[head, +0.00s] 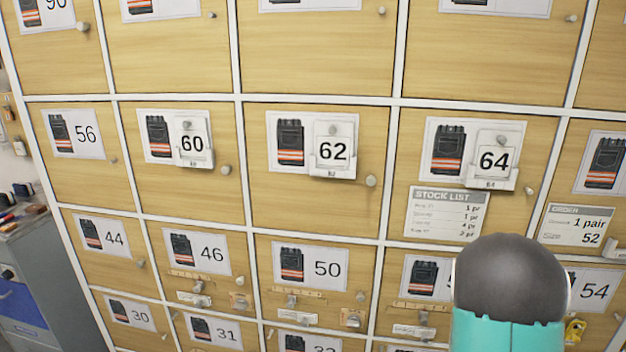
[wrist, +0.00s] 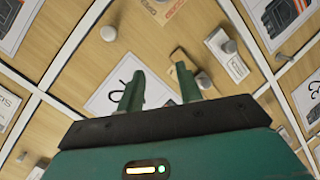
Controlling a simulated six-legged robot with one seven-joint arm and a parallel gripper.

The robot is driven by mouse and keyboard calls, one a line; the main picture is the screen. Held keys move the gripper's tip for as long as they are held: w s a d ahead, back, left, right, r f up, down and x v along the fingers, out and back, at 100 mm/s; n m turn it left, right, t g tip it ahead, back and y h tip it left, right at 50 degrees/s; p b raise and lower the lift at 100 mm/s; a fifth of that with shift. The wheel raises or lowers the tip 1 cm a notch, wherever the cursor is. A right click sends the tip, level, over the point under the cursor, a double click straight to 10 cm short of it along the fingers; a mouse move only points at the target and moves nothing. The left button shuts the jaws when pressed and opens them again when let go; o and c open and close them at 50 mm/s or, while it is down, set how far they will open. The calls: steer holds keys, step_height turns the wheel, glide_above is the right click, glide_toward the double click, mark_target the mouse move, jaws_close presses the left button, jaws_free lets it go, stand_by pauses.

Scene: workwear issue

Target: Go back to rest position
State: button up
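My gripper (wrist: 158,80) shows in the wrist view with its two green fingers apart and nothing between them. It points at the wooden locker doors, close in front of a picture card (wrist: 112,100) that it partly covers. I cannot tell whether the fingertips touch anything. In the head view my arm's teal and dark grey link rises at the lower right and hides part of the locker wall. The gripper itself does not show there.
The wall holds numbered doors with knobs. Cards 60 (head: 191,144), 62 (head: 333,151) and 64 (head: 493,160) hang in holders that stick out. A stock list (head: 446,214) and an order card (head: 579,226) are on doors. A grey cabinet (head: 45,275) stands at left.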

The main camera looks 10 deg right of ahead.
steer(key=s+a+r+m+g+y, duration=0.3)
steer(key=a+r+m+y, duration=0.15)
steer(key=a+r, duration=0.95)
steer(key=s+a+r+m+g+y, duration=0.1)
steer(key=s+a+r+g, duration=0.1)
steer(key=s+a, duration=0.4)
steer(key=s+a+r+m+g, duration=0.1)
steer(key=s+a+r+g, duration=0.1)
steer(key=s+a+r, duration=0.2)
steer(key=s+a, duration=0.3)
steer(key=s, duration=0.5)
steer(key=shift+a+r+g+y, duration=0.3)
steer(key=shift+r+y, duration=0.05)
steer(key=shift+m, duration=0.25)
